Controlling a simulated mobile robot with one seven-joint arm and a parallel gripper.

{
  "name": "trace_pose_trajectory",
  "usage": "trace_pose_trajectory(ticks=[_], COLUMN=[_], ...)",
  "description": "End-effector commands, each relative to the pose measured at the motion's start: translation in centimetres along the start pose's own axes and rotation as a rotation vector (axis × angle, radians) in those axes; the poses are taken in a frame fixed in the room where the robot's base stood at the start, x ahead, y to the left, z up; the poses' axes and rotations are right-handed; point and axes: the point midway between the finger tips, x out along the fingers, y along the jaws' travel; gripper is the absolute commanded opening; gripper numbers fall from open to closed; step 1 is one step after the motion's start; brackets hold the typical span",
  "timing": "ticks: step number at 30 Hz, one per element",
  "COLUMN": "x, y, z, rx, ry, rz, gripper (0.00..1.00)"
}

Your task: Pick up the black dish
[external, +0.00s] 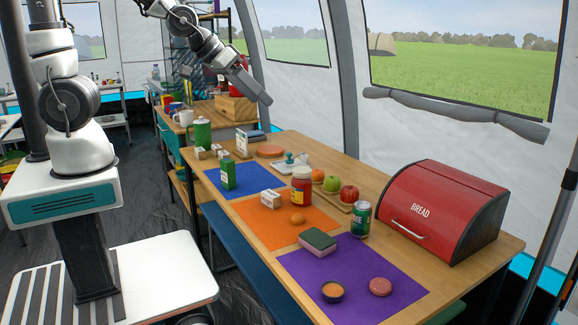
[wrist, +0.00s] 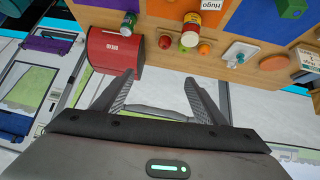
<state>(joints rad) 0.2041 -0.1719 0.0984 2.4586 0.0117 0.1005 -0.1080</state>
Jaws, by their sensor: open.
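The black dish (external: 333,291) is a small round dark bowl with something orange inside. It sits on the purple mat (external: 393,268) at the near end of the table, left of a pinkish round item (external: 380,287). I cannot make the dish out in the wrist view. My gripper (external: 262,95) is raised in the air above the far part of the table, well away from the dish. In the wrist view my gripper (wrist: 158,85) has its two fingers spread apart with nothing between them.
A red bread box (external: 440,212) stands at the table's right side, with a green can (external: 361,219) beside it. A green-and-pink sponge (external: 317,240) lies behind the dish. A red-labelled jar (external: 301,186), apples and an orange stand farther back. The table's front edge is close to the dish.

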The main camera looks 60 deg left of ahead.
Motion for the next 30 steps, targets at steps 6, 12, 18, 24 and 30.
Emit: trace_pose_trajectory(ticks=[6, 12, 18, 24, 30], x=[13.8, 21.5, 24.7, 24.3, 23.9], y=[7.3, 14.1, 19.3, 21.5, 22.4], z=[5.5, 13.1, 22.7, 29.4, 30.7], rx=[0.13, 0.247, 0.355, 0.415, 0.427], ry=[0.154, 0.315, 0.468, 0.569, 0.609], rz=[0.118, 0.258, 0.438, 0.586, 0.639], gripper=[0.65, 0.65, 0.65, 0.65, 0.65])
